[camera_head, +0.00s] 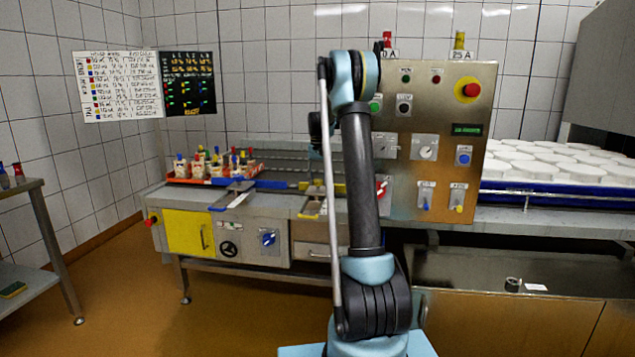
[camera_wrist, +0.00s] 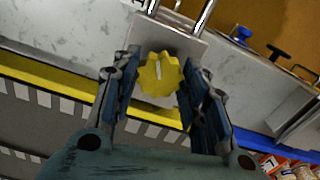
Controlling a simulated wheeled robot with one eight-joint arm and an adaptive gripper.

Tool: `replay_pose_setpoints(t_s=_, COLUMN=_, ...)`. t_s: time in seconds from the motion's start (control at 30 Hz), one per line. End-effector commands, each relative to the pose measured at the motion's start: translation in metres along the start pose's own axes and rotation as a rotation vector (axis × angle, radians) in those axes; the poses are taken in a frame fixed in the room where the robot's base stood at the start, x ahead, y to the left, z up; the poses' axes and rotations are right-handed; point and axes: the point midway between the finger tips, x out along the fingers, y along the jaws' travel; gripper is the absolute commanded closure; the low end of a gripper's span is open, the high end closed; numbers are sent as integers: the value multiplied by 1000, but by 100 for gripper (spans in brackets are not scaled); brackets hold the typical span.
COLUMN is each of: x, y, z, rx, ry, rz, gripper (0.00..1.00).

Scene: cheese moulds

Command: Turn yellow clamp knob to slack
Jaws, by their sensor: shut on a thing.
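The yellow clamp knob (camera_wrist: 160,76) is a lobed knob with a pale pointer line, on a grey metal plate (camera_wrist: 178,42) in the wrist view. The line points roughly toward the top of that view. My gripper (camera_wrist: 162,70) is shut on the knob, with one dark-blue finger pad on each side of it. In the head view my own arm stands in front of the bench, and the knob and gripper cannot be made out.
A yellow strip (camera_wrist: 50,86) runs beside the plate. A blue rail and bottles (camera_wrist: 290,168) lie at the lower right of the wrist view. In the head view, the steel control panel (camera_head: 452,112) stands right of my arm, and the bench (camera_head: 185,200) extends left.

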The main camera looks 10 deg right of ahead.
Motion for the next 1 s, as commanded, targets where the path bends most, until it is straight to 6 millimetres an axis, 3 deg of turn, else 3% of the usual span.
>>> replay_pose_setpoints(t_s=1.0, x=0, y=3, z=-2, rx=-918, ry=1, rz=1, gripper=83)
